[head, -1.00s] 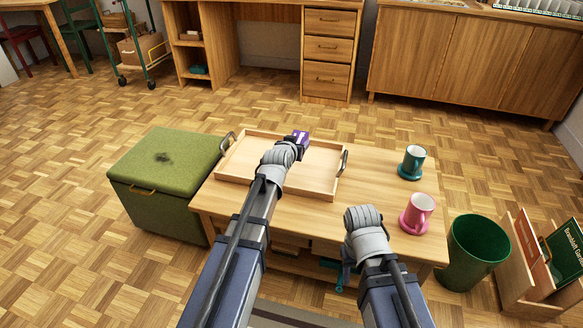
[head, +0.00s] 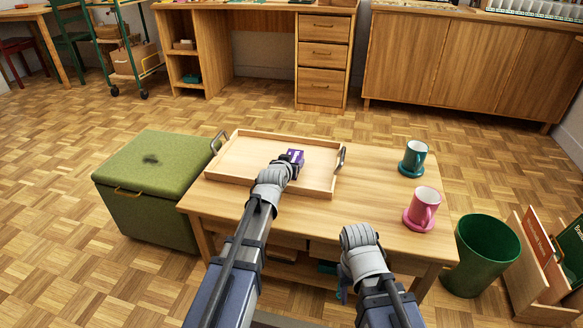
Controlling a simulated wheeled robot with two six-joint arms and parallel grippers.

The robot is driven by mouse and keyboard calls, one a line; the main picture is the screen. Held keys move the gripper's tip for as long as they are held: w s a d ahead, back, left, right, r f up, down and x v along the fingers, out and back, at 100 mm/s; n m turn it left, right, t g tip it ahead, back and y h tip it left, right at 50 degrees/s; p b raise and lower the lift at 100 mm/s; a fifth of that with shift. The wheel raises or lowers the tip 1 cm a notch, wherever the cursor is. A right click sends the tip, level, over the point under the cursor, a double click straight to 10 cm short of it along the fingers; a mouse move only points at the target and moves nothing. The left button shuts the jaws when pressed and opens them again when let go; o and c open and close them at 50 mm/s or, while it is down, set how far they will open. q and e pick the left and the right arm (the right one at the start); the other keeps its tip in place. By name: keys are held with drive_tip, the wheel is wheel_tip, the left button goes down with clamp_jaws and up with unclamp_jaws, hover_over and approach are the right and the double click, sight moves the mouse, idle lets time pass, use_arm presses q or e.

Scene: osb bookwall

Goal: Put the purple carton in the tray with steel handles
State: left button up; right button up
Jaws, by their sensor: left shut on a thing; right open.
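The purple carton (head: 296,156) shows just beyond the end of my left arm, over the right part of the wooden tray. My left gripper (head: 289,163) is shut on it; the wrist hides much of the fingers. I cannot tell whether the carton touches the tray floor. The tray with steel handles (head: 238,160) lies on the low wooden table, with one handle at each end. My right gripper (head: 345,292) is open and empty, low in front of the table's near edge, partly hidden by its wrist.
A teal mug (head: 414,157) and a pink mug (head: 424,207) stand on saucers on the right of the table (head: 370,190). A green ottoman (head: 150,180) stands left, a green bin (head: 484,255) and a book crate (head: 537,270) right. The tabletop between tray and mugs is clear.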

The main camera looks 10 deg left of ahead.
use_arm(q)
drive_tip(key=shift+r, duration=0.1)
drive_tip(key=shift+f, duration=0.25)
drive_tip(key=o, duration=1.3)
drive_tip(key=shift+r, duration=0.1)
